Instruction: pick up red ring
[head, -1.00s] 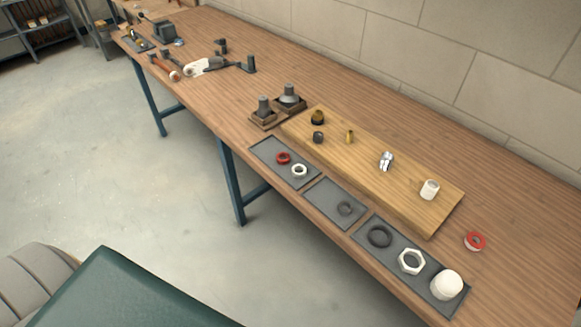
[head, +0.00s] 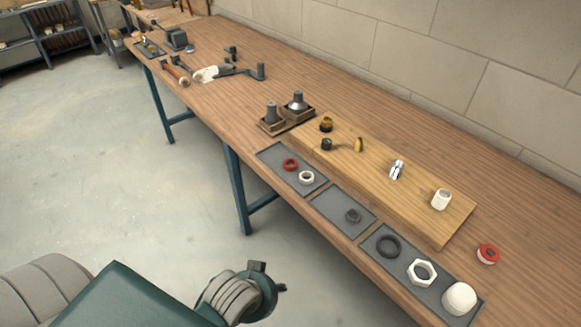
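The red ring (head: 290,164) lies flat on the left dark grey mat (head: 273,153) near the front edge of the workbench. A white ring (head: 306,177) lies beside it on the same mat, just to its right and nearer the edge. Nothing covers the red ring. Neither of my gripper's fingers shows; only a grey and dark green part of my arm is at the bottom, well short of the bench.
A wooden board (head: 420,213) with small fittings lies behind the mats. Two small wooden trays (head: 270,127) with grey parts stand left of it. A red and white tape roll (head: 488,254) lies at the right. Other mats hold a dark ring (head: 388,246) and white parts.

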